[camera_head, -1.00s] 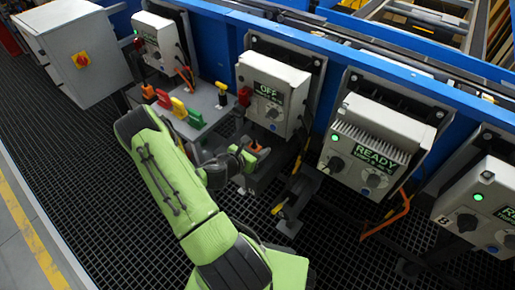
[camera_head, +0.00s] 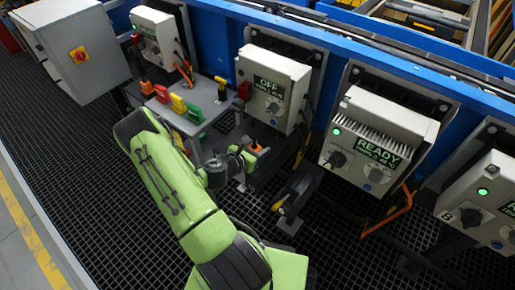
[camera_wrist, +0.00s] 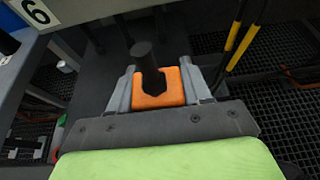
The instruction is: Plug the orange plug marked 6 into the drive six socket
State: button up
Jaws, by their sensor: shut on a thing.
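The orange plug (camera_head: 256,150) sits between the jaws of my gripper (camera_head: 247,158), which is shut on it. In the wrist view the orange plug (camera_wrist: 172,88) is held between both grey fingers, with a black round stem rising from it. The drive six unit (camera_wrist: 36,12), marked 6, shows at the upper left of the wrist view. In the head view my gripper is below the grey drive box with the OFF display (camera_head: 272,88), apart from its front. I cannot make out the drive six socket or the mark on the plug.
A grey stand (camera_head: 196,122) left of my gripper carries red, yellow and green plugs. A drive reading READY (camera_head: 379,151) is to the right, with an orange cable (camera_head: 388,217) below. Yellow-marked black cables (camera_wrist: 238,45) hang at the right of the wrist view. Grating floor lies in front.

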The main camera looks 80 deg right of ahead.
jog(key=shift+f, duration=0.2)
jog(key=o, duration=1.2)
jog(key=p+v, duration=0.5)
jog(key=v, duration=1)
jog(key=shift+a+r, duration=0.25)
jog(key=shift+a, duration=0.05)
jog(key=shift+w, duration=0.1)
